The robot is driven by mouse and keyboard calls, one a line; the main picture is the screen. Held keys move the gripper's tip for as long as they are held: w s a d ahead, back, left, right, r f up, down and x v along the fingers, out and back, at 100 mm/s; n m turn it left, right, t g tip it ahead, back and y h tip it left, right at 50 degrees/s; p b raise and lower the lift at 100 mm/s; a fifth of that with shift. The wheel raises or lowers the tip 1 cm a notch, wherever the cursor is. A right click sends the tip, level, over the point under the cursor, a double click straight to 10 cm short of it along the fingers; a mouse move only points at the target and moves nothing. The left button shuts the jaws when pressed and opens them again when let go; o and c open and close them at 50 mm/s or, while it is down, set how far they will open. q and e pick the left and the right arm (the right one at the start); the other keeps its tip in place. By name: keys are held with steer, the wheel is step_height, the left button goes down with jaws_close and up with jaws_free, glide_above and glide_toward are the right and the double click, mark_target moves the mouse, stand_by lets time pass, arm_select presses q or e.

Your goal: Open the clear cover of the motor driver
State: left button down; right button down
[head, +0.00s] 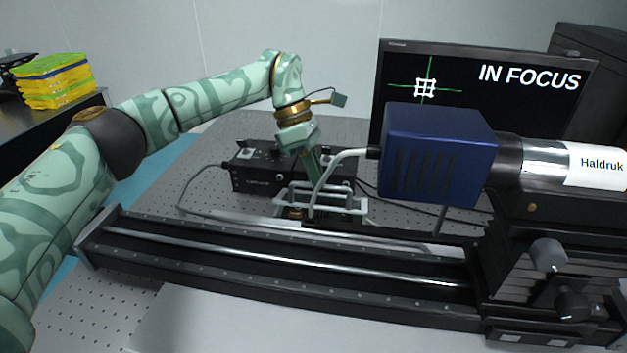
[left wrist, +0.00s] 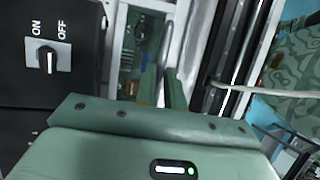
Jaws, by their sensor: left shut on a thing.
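The motor driver (head: 346,214) sits behind the long rail, a low unit with a green circuit board that also shows in the left wrist view (left wrist: 128,52). Its clear cover (head: 283,195) shows mainly as pale frame edges above the board. My left gripper (head: 314,180) reaches down to the cover from behind. In the left wrist view, the two green fingers of my left gripper (left wrist: 162,76) are close together at the cover, shut on it. The exact grip point and the cover's angle are hard to tell. My right gripper is not in view.
A black box (head: 243,181) with an ON/OFF switch (left wrist: 47,59) stands beside the driver. The long black rail (head: 270,277) crosses in front. A blue camera (head: 437,155) with a lens overhangs at right, its pale cable looping close to my gripper. A monitor (head: 400,60) stands behind.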

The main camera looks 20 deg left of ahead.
arm_select(q)
steer(key=shift+w+a+r+b, duration=0.2)
steer(key=shift+w+b, duration=0.1)
steer(key=shift+w, duration=0.3)
steer(key=shift+w+a+r+b, duration=0.15)
steer(key=shift+w+r+b, duration=0.1)
steer(key=shift+w, duration=0.35)
steer(key=shift+f, duration=0.15)
steer(key=c, duration=1.7)
jaws_free()
steer(key=shift+c, duration=0.2)
steer(key=shift+o, duration=1.2)
steer(key=shift+w+f, duration=0.15)
steer(key=shift+w, duration=0.3)
steer(key=shift+s+r, duration=0.2)
steer(key=shift+r, duration=0.1)
steer(key=v, duration=0.7)
steer(key=shift+w, duration=0.15)
